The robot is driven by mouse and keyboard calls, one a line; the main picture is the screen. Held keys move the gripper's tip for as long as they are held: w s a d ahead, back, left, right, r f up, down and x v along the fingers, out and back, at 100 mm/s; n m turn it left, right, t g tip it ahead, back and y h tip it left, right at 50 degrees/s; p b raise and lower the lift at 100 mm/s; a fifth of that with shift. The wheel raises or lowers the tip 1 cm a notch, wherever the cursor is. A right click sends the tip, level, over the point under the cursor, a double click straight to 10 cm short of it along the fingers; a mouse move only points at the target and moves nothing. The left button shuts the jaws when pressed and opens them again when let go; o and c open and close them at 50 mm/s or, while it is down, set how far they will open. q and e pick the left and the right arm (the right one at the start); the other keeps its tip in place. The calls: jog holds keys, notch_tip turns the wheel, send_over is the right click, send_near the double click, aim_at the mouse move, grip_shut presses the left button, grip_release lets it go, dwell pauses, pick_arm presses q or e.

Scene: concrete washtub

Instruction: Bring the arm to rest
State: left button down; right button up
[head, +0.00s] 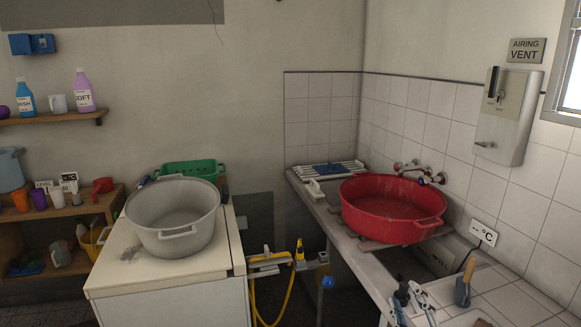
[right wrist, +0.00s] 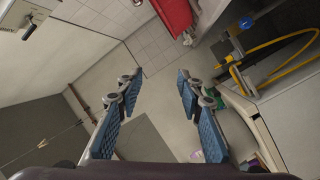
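My right gripper (head: 411,298) shows low in the head view, in front of the washtub's edge at the lower right. In the right wrist view its two blue-padded fingers (right wrist: 158,85) stand wide apart with nothing between them. The fingers touch nothing that I can see. The wrist is tilted, so the room appears rotated in that view. My left gripper is in neither view.
A red basin (head: 392,210) sits on the washtub rim below the taps. A grey tub (head: 172,215) stands on a white cabinet (head: 165,275). A yellow hose (head: 290,290) hangs between them. A wooden-handled tool (head: 463,290) stands right of my gripper.

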jog(key=s+d+f+m+g+h, duration=0.1)
jog(key=s+f+m+g, duration=0.55)
jog(key=s+f, duration=0.75)
jog(key=s+a+f+m+g+y, duration=0.1)
jog(key=s+a+f+g, duration=0.3)
jog(key=s, duration=0.5)
jog(key=s+a+f+g+y, duration=0.1)
jog(key=s+a+f+g, duration=0.1)
jog(key=s+f+g, duration=0.35)
jog(key=s+f, duration=0.2)
jog(key=f, duration=1.2)
jog(key=s+f, duration=0.3)
jog(key=f, duration=1)
jog(key=s+d+f, duration=0.1)
jog(key=s+f, duration=0.6)
jog(key=s, duration=0.1)
jog(key=s+d+f, duration=0.2)
jog(key=s+f, duration=0.5)
jog(key=s, duration=0.1)
jog(key=shift+s+d+f+g, duration=0.15)
jog(key=shift+d+f+g, duration=0.1)
jog(key=shift+f+g, duration=0.15)
